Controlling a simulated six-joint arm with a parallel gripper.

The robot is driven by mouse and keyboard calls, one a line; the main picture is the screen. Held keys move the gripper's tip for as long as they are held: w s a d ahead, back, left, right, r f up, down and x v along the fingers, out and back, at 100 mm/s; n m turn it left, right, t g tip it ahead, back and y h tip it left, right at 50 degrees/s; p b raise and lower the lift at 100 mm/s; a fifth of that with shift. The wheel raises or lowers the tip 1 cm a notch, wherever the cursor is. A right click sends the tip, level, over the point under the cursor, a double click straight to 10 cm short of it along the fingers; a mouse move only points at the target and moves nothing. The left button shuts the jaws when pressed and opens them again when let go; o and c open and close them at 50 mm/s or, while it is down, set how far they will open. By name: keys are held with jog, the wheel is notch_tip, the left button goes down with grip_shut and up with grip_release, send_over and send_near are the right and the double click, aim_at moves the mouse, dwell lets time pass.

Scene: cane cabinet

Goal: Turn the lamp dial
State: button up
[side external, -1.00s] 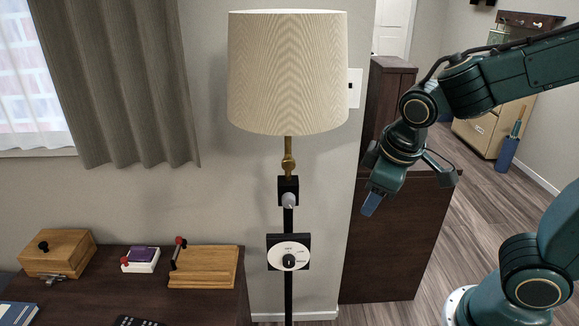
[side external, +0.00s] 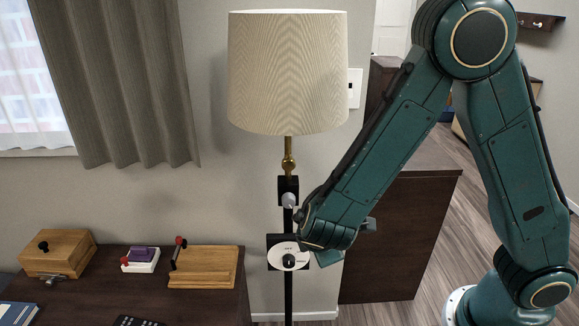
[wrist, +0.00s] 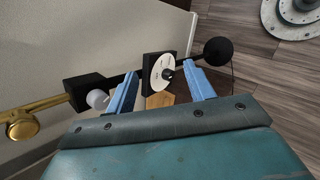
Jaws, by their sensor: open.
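The lamp dial is a white disc (side external: 279,257) with a black knob (side external: 289,261) at its middle, on a black square plate on the lamp's dark pole. In the wrist view the dial's white face (wrist: 158,73) and its black knob (wrist: 168,74) lie between and beyond my two blue fingers. My gripper (wrist: 163,88) is open and empty, with its fingers apart on either side of the dial. In the side view my wrist hides part of the dial's right side, and my fingers are mostly hidden. I cannot tell whether a finger touches the dial.
The lamp has a cream shade (side external: 288,72) and a second, grey knob (side external: 289,200) above the dial. A dark table (side external: 210,302) at left holds wooden boxes and small devices. A dark cabinet (side external: 401,240) stands behind my arm.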

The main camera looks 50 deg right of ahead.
aim_at(290, 264)
jog(key=a+f+n+t, duration=0.3)
jog(key=f+n, duration=0.3)
jog(key=a+f+n+t+h, duration=0.1)
jog(key=a+f+n+t, duration=0.2)
jog(key=f+n, duration=0.3)
jog(key=shift+w+a+f+n+t, duration=0.2)
jog(key=shift+a+f+n+t, duration=0.1)
jog(key=shift+n, duration=0.5)
jog(key=shift+w+d, duration=0.1)
jog(key=shift+x, duration=6.8)
jog(key=c, duration=1)
